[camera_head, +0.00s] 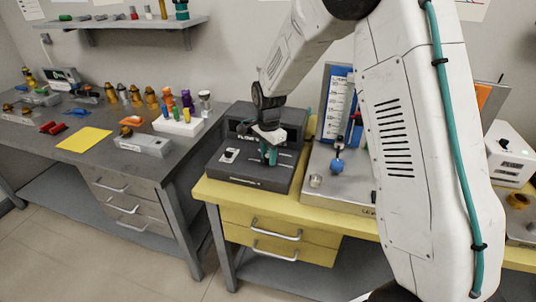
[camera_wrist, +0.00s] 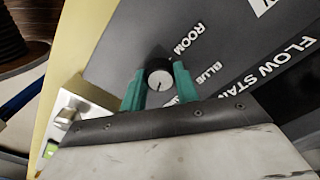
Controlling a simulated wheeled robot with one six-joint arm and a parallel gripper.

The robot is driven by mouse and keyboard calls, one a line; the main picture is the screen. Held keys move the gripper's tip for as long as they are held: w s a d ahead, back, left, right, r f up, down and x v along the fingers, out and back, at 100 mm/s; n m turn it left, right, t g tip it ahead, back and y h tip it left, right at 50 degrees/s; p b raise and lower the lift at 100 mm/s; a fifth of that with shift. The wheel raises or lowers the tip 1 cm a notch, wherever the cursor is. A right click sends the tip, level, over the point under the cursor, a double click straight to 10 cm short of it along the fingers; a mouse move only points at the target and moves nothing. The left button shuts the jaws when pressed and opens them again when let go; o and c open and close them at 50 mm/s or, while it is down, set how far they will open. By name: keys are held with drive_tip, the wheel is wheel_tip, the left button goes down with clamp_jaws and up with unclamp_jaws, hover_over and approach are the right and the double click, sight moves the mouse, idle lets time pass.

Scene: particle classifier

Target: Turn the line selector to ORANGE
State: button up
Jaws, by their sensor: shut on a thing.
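The line selector, a small round knob (camera_wrist: 159,77) with a black rim and a pale top, sits on the dark flow stand console (camera_head: 228,171). My gripper (camera_head: 269,157) reaches down onto the console, its teal fingers shut on the knob. In the wrist view my gripper (camera_wrist: 159,74) has one finger on each side of the knob. A dark mark on the knob's top points toward the bottom of the wrist view. The labels "ROOM" and "BLUE" show beside the knob; no ORANGE label is readable. In the head view the knob is hidden by the fingers.
The console stands on a yellow bench (camera_head: 209,190). A grey apparatus with a blue knob (camera_head: 337,166) stands just right of it, partly behind my arm. A grey workbench (camera_head: 40,143) with bottles and a yellow mat (camera_head: 84,140) is on the left. A shelf (camera_head: 110,22) hangs above.

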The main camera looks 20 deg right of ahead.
sight(268, 155)
drive_tip(key=m, duration=0.5)
drive_tip(key=shift+w+r, duration=0.2)
drive_tip(key=shift+w, duration=0.1)
drive_tip(key=shift+m, duration=0.3)
drive_tip(key=o, duration=0.8)
drive_tip(key=shift+o, duration=0.8)
drive_tip(key=shift+s+f, duration=0.1)
drive_tip(key=shift+f, duration=0.05)
wheel_tip(268, 155, up, 8)
drive_tip(key=shift+f, duration=0.1)
